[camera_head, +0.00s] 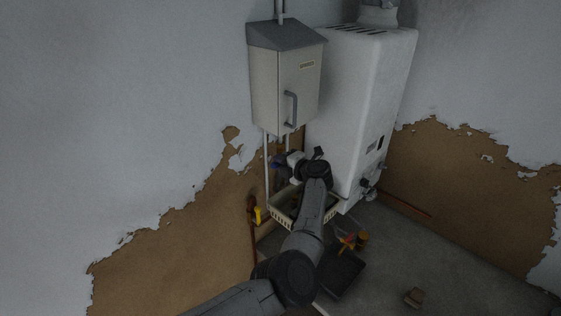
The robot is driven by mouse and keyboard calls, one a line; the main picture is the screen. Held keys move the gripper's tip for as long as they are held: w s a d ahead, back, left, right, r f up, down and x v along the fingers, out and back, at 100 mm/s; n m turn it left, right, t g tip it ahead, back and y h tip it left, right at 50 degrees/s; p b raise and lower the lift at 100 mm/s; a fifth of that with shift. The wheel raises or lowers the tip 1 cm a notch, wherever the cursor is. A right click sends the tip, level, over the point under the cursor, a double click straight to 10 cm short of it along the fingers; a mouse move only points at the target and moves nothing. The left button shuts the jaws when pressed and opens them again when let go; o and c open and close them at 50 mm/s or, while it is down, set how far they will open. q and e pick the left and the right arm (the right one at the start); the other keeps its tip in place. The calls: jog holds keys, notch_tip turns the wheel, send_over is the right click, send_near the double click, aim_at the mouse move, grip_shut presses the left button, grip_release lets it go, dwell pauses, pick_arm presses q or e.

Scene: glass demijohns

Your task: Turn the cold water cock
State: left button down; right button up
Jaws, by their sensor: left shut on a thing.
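My left arm reaches up from the bottom to the wall below the metal box. My left gripper (284,162) is at a small dark blue part (276,162), which looks like the handle of the cold water cock, beside the white pipes. The gripper is shut on it; the wrist and dim light hide most of the grip and the handle's exact angle. My right gripper is not in view.
A grey metal box (281,85) hangs above the gripper, with a white boiler (362,110) to its right. A pale crate (283,215) is under the wrist. A yellow handle (258,214) sits on a rusty pipe at left. Small objects lie on the floor.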

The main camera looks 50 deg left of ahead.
pick_arm(q)
jog(key=shift+s+r, duration=0.15)
jog(key=shift+r, duration=0.2)
jog(key=c, duration=1.6)
grip_release()
jog(key=o, duration=0.3)
jog(key=shift+s+f, duration=0.1)
jog(key=shift+o, duration=0.8)
jog(key=shift+s+a+f, duration=0.1)
jog(key=shift+f, duration=0.1)
jog(key=shift+d, duration=0.4)
jog(key=d+r+b, duration=0.2)
jog(key=d+b, duration=0.2)
jog(key=d, duration=0.8)
jog(key=shift+d+r, duration=0.4)
